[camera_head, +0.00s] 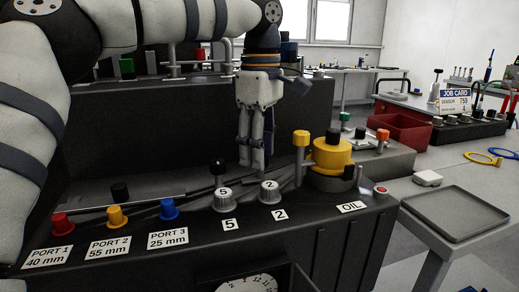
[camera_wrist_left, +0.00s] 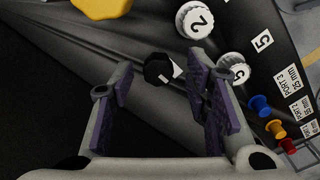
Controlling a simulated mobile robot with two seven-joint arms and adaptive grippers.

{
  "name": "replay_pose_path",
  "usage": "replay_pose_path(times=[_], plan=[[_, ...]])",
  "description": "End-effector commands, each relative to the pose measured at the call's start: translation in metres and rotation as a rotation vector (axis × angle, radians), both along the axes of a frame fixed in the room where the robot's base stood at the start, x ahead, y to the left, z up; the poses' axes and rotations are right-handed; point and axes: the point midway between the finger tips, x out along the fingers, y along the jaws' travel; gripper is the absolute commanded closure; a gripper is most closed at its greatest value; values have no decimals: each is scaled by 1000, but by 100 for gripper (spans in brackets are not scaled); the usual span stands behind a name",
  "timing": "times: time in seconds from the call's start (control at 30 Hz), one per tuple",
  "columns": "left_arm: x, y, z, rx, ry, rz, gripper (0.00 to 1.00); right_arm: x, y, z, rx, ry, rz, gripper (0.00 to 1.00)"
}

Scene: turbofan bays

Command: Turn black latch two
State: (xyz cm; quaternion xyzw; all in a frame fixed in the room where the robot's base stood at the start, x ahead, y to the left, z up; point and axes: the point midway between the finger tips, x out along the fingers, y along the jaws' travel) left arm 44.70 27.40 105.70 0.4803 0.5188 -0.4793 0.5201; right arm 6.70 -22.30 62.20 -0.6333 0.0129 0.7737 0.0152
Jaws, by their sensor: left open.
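My left gripper (camera_head: 256,166) points down behind the numbered dials in the head view, with nothing between its fingers. In the left wrist view the gripper (camera_wrist_left: 163,100) is open, its two purple-padded fingers spread. A black faceted latch knob (camera_wrist_left: 158,68) shows beyond the gap between the fingertips, apart from both. In the head view a black knob (camera_head: 217,167) on a stem stands behind dial 5, left of the gripper. Another black knob (camera_head: 120,192) stands behind the port 2 plug. I cannot tell which latch is number two. My right gripper is out of view.
Dial 5 (camera_head: 224,198) and dial 2 (camera_head: 269,191) stand just in front of the gripper. Red (camera_head: 63,223), yellow (camera_head: 117,216) and blue (camera_head: 169,209) plugs line the front left. A yellow oil cap (camera_head: 332,156) and an orange-topped post (camera_head: 301,140) stand to the right.

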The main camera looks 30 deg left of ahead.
Motion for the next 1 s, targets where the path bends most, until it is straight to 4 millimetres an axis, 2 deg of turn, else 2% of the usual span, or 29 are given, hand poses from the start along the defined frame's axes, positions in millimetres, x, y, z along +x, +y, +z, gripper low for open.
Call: replay_pose_path(times=[0.1, 0.33, 0.5, 0.53, 0.77, 1.0], plan=[[0, 0, -7, 0, 0, -1, 57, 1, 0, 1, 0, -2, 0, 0], [0, 0, -8, 0, 1, 0, 57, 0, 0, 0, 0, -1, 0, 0], [0, 0, -8, 0, 1, 0, 95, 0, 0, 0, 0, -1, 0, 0], [0, 0, -8, 0, 1, 0, 100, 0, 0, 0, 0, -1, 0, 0], [0, 0, -8, 0, 1, 7, 100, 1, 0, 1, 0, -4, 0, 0], [-1, 0, -5, 0, -2, 92, 100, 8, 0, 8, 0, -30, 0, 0]])
